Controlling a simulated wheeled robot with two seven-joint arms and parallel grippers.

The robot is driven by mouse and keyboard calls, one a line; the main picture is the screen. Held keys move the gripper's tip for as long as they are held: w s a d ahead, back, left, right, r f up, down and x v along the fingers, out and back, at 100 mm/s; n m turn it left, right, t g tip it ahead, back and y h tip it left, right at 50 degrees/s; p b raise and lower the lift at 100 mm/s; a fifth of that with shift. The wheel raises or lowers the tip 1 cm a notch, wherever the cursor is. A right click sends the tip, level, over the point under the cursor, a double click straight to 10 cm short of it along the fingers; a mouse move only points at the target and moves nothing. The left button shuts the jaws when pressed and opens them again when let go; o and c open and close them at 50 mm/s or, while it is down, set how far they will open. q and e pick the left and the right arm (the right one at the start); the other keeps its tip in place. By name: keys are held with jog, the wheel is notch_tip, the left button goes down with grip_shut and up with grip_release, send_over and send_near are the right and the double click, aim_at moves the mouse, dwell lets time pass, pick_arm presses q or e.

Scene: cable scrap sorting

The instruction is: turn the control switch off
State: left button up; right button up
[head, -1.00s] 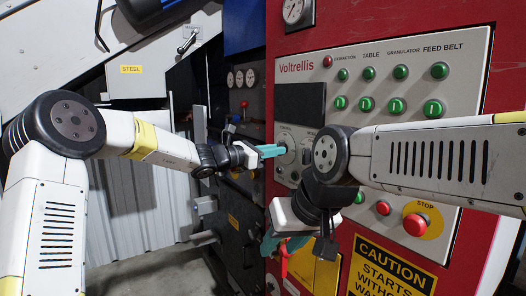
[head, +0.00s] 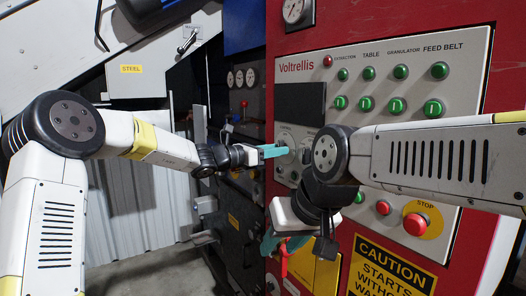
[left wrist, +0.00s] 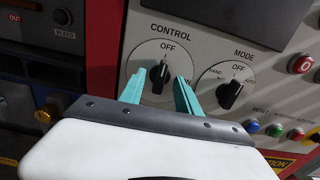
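The control switch (left wrist: 158,78) is a black knob on a round white dial, with OFF printed at the top and lettering at the right partly covered by a finger. Its pointer looks turned roughly upward, near OFF. My left gripper (left wrist: 160,88) is open, with one teal finger on each side of the knob and visible gaps. In the head view my left gripper (head: 274,151) is at the panel, over part of the control dial (head: 287,138). My right gripper (head: 285,243) hangs low in front of the red cabinet; whether its fingers are apart is unclear.
The mode knob (left wrist: 230,94) sits right of the control switch. Green buttons (head: 396,105) and a red stop button (head: 416,224) are on the same panel. A red handle-like part (head: 284,263) is just below my right gripper. My right arm crosses in front of the panel.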

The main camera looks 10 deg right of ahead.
pick_arm(q)
jog(key=v, duration=0.7)
dwell(0.3)
jog(key=shift+r, duration=0.1)
jog(key=s+a+f+m+g+y, duration=0.1)
jog(key=s+a+f+m+y, duration=0.15)
jog(key=s+m, duration=0.45)
jog(key=s+a+f+m+g+y, duration=0.1)
jog(key=s+a+m+g+y, duration=0.2)
jog(key=s, duration=0.5)
jog(key=s+a+f+m+t+y, duration=0.2)
jog(key=s+a+m, duration=0.4)
jog(key=a, duration=0.6)
jog(key=s+a+f+m+t+y, duration=0.2)
jog(key=s+a+f+m+y, duration=0.2)
jog(key=s+a+m+y, duration=0.3)
jog(key=s+a, duration=0.4)
jog(key=a, duration=0.1)
jog(key=shift+a+f, duration=0.2)
jog(key=shift+a, duration=0.1)
